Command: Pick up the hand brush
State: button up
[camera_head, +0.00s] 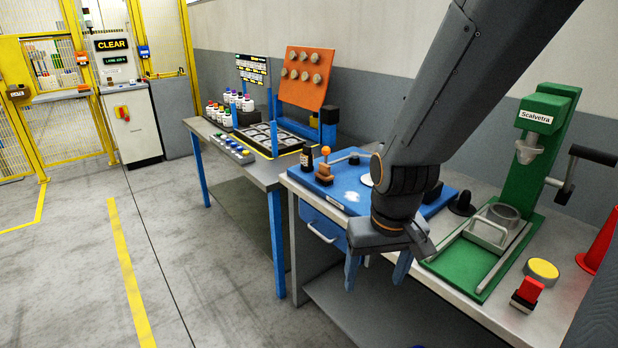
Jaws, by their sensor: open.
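My gripper (377,272) hangs at the end of my dark arm, in front of the near edge of the right-hand bench. Its two blue fingers are apart and nothing shows between them. I cannot make out a hand brush for certain. A blue board (340,196) on the bench carries a white patch, a small dark bottle (307,158) and an orange-knobbed tool (325,167). A dark object (432,192) behind my wrist is partly hidden. My arm covers much of the board's right part.
A green press (545,150) marked Scalvetra stands on the right, its green base by my gripper. A second bench (262,170) stands at the left. Floor space is clear on the left.

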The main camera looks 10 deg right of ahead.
aim_at(323, 173)
jog(key=u, duration=0.05)
jog(key=k, duration=0.55)
jog(key=u, duration=0.85)
jog(key=i, duration=1.25)
jog(key=z, duration=0.55)
jog(key=i, duration=0.9)
jog(key=z, duration=0.1)
